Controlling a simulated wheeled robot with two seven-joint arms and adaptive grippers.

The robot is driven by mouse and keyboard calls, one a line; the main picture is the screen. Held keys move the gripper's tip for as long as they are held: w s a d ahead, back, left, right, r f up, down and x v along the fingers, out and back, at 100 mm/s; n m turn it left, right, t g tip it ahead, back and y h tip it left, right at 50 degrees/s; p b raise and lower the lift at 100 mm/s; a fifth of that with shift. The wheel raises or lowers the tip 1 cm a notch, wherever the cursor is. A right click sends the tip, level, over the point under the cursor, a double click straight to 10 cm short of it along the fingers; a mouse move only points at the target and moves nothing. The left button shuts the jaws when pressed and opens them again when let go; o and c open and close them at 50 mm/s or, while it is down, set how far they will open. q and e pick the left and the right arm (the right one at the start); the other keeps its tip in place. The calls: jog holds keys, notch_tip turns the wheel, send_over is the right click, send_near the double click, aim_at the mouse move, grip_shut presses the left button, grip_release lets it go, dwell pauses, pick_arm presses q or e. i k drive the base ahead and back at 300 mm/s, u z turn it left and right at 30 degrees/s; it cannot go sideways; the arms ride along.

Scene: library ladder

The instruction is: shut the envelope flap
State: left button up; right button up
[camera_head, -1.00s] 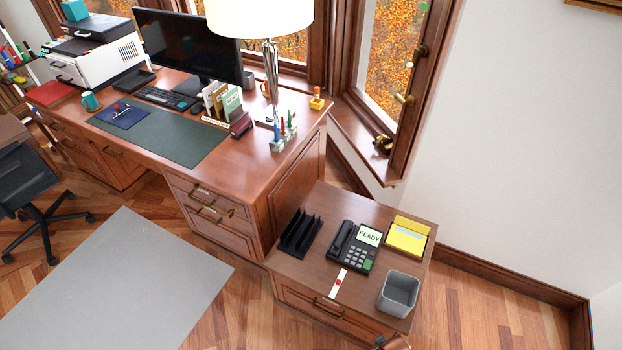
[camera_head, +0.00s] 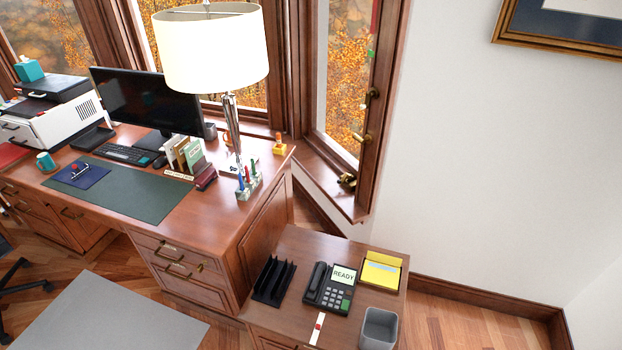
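A yellow envelope-like item (camera_head: 381,271) lies at the back right of the low wooden cabinet, beside the desk phone. Its upper yellow part looks like a raised flap, and a pale blue strip shows below it. It seems to rest in or on a dark holder; the exact fit is too small to tell. Neither of my grippers shows in the head view.
The cabinet top (camera_head: 287,253) also bears a black slotted rack (camera_head: 273,281), a phone (camera_head: 328,288) reading READY, a white strip with a red spot (camera_head: 317,329) and a grey bin (camera_head: 378,328). The large desk (camera_head: 215,222) with a lamp (camera_head: 212,50) stands left.

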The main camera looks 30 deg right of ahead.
aim_at(371, 255)
jog(key=z, duration=1.05)
